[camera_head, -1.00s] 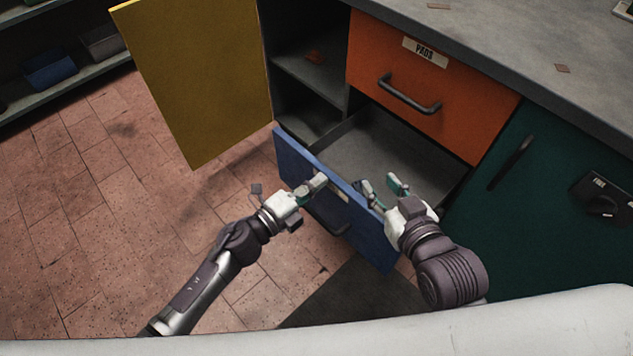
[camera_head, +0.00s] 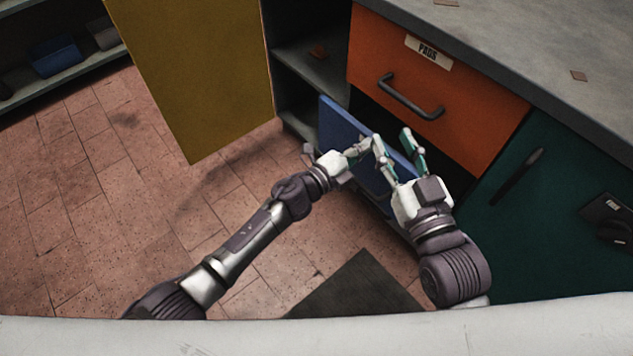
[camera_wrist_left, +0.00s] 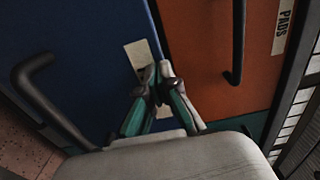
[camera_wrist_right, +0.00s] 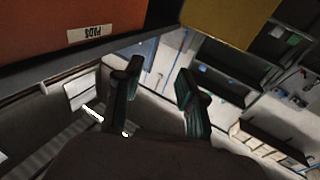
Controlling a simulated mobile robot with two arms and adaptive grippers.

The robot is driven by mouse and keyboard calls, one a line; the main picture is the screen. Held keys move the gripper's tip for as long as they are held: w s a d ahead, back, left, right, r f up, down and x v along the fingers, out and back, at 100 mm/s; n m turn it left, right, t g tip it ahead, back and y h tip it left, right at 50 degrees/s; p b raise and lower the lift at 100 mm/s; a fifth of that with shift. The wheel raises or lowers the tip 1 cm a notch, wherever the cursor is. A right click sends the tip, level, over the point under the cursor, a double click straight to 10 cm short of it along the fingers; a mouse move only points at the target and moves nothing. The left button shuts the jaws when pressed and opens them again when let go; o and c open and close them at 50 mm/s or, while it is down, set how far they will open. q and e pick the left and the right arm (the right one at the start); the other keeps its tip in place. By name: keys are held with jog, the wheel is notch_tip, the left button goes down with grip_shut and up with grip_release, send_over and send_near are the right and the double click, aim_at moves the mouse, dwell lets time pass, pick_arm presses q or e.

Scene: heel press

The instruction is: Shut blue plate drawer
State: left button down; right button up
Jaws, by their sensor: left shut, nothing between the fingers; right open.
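The blue drawer front (camera_head: 343,126) stands out from the cabinet below the orange drawer, partly open, with a dark gap behind it. In the left wrist view the blue front (camera_wrist_left: 95,45) fills the left side, with its dark handle (camera_wrist_left: 48,100) and a pale label (camera_wrist_left: 138,55). My left gripper (camera_head: 366,146) is shut and empty, its tips at the outer face of the blue front by the label; contact is unclear. My right gripper (camera_head: 394,142) is open and empty above the front's right part, hiding some of it. It also shows open in the right wrist view (camera_wrist_right: 158,72).
The orange PADS drawer (camera_head: 435,95) is shut above. A yellow door (camera_head: 195,75) stands open at the left of the cabinet. A teal door (camera_head: 545,215) is at the right. A dark mat (camera_head: 355,290) lies on the tiled floor.

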pick_arm(q)
jog(key=shift+b+x, duration=0.8)
jog(key=shift+x, duration=2)
pick_arm(e)
notch_tip(320, 180, up, 8)
jog(key=s+t+y, duration=0.1)
jog(key=s+t, duration=0.1)
jog(key=t, duration=0.3)
jog(key=shift+f+y, duration=0.2)
jog(key=shift+y, duration=0.2)
jog(key=shift+d, duration=0.1)
